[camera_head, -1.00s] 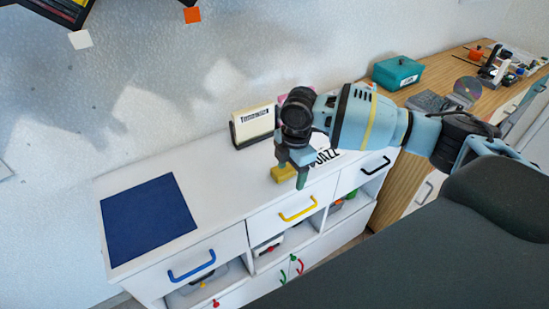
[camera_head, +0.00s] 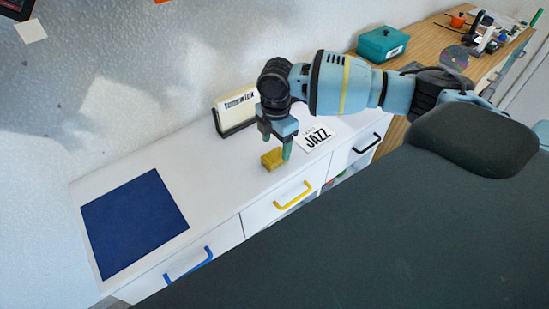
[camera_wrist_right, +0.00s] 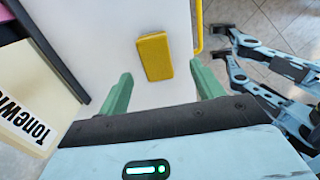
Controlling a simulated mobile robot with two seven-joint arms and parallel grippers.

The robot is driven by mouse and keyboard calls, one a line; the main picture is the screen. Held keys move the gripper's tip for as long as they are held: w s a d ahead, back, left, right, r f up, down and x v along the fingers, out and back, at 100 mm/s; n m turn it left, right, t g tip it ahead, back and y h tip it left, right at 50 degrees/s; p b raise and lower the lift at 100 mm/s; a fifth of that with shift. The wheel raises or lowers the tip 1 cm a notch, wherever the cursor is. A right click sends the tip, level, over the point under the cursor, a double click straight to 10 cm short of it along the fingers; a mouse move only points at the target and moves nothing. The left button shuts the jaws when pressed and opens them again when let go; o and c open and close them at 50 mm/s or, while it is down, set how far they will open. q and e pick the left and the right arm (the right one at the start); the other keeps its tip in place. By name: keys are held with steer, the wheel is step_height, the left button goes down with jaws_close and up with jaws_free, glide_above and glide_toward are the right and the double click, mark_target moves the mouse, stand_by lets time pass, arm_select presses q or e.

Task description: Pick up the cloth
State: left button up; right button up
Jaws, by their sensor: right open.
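A small yellow block-shaped piece (camera_head: 272,159), apparently the folded cloth, lies on the white cabinet top near its front edge, behind the yellow handle. It also shows in the right wrist view (camera_wrist_right: 155,56), ahead of and between the fingers. My right gripper (camera_head: 277,149) is open and points down at it, with its green fingers very near it in the head view. My left gripper is not seen in the head view.
A blue mat (camera_head: 133,222) lies on the cabinet's left part. A cream record sleeve (camera_head: 237,108) in a dark holder stands behind the gripper, and a white JAZZ card (camera_head: 316,138) lies to the right. A teal box (camera_head: 382,44) sits on the wooden counter.

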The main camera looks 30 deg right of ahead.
mark_target(275, 155)
steer(key=f, duration=0.5)
steer(key=shift+w, duration=0.25)
steer(key=c, duration=1.1)
steer(key=shift+c, duration=0.3)
steer(key=shift+r, duration=0.15)
